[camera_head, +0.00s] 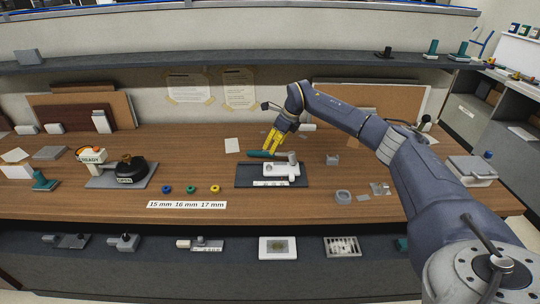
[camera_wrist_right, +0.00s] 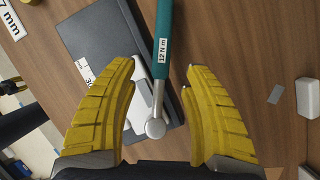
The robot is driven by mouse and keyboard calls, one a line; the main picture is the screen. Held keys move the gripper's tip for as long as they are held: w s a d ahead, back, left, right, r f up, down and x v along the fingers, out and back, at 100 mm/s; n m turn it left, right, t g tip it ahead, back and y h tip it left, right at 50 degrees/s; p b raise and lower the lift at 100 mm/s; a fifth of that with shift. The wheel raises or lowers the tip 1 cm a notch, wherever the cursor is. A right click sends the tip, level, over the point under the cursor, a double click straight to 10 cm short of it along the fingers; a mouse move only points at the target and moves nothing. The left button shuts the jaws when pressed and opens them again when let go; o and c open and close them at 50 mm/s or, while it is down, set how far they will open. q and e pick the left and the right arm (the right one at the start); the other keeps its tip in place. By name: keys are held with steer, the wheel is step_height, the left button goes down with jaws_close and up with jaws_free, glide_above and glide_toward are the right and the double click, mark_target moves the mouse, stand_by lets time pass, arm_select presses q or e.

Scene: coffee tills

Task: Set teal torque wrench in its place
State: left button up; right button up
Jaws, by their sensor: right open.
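The teal torque wrench (camera_head: 258,154) lies at the far side of a dark mat (camera_head: 245,182) on the bench. In the right wrist view its teal handle (camera_wrist_right: 163,40) carries a "12 N m" label, and its metal shaft ends in a round head (camera_wrist_right: 156,128). A white cradle-like block (camera_head: 276,171) sits on the mat, partly behind the wrench in the wrist view. I cannot tell whether the wrench touches it. My right gripper (camera_head: 276,142) is open; its yellow fingers (camera_wrist_right: 160,88) lie either side of the wrench's shaft, seen from above. My left gripper is out of view.
A dark scale-like device (camera_head: 131,171) stands further left. A grey ring block (camera_head: 343,197) and small plates lie to the right. A shelf (camera_head: 230,62) runs behind.

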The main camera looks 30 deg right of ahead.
steer(key=shift+x, duration=2.8)
steer(key=shift+d, duration=0.1)
jaws_close()
